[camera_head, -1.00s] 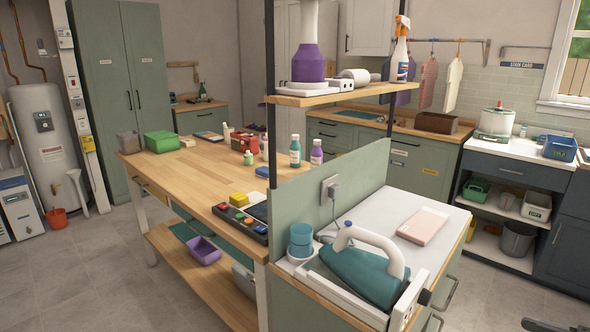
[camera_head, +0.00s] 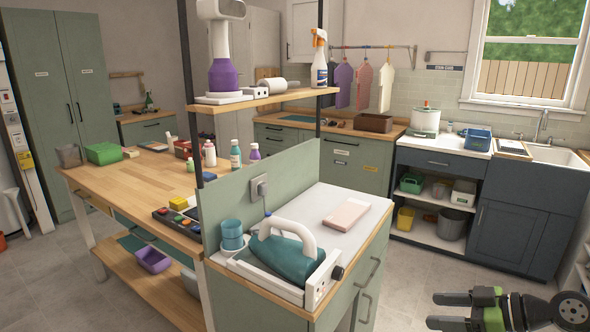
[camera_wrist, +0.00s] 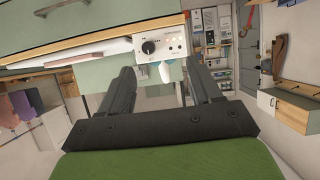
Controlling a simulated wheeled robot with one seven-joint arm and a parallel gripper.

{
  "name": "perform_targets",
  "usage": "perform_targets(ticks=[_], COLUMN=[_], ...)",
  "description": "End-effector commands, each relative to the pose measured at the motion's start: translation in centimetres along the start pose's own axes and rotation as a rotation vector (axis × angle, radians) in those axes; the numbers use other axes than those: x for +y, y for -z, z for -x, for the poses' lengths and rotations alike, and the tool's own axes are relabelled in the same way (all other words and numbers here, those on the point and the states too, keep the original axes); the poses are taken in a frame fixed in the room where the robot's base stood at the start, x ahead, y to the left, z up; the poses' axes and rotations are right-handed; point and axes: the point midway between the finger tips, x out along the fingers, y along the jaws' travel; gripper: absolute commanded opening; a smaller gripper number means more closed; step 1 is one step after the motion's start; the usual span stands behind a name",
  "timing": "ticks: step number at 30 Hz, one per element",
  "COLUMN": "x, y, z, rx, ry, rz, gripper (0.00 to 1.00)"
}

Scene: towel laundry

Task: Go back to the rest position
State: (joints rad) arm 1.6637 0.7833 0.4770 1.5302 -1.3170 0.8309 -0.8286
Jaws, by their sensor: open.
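My gripper (camera_head: 434,311) is at the lower right of the head view, with two dark parallel fingers apart and pointing left. It is empty, over the grey floor and to the right of the ironing cabinet (camera_head: 262,298). In the wrist view my gripper (camera_wrist: 161,78) also shows spread fingers with nothing held between them. Beyond the fingers is a white control panel (camera_wrist: 172,43) with a black knob. The teal and white iron (camera_head: 290,258) rests on its stand on the cabinet, apart from my gripper.
A wooden workbench (camera_head: 120,185) with bottles and boxes stands at the left. A pink folded item (camera_head: 346,215) lies on the cabinet top. A dark blue sink cabinet (camera_head: 520,225) stands at the back right. The floor (camera_head: 400,270) between the cabinets is clear.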

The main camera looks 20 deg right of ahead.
Motion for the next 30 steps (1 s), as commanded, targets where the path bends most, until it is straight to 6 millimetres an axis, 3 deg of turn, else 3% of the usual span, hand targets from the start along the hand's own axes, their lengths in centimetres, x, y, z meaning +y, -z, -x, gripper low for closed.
perform_targets(ticks=[8, 11, 15, 17, 20, 24, 27, 30], x=[-3.9, -6.9, -13.4, -16.7, -21.8, -27.4, -29.3, -30.1], y=[6.0, 8.4, 12.4, 14.0, 15.7, 16.4, 15.6, 14.8], z=[-7.1, -9.6, -11.7, -11.6, -9.9, -5.6, -3.0, -1.7], rx=[-0.274, -0.410, -0.626, -0.694, -0.747, -0.709, -0.655, -0.621], ry=[0.093, 0.092, 0.006, -0.065, -0.201, -0.368, -0.432, -0.459], rz=[-0.124, -0.170, -0.227, -0.246, -0.277, -0.344, -0.403, -0.445], gripper=[0.64, 0.64, 0.64, 0.64, 0.64, 0.64, 0.64, 0.64])
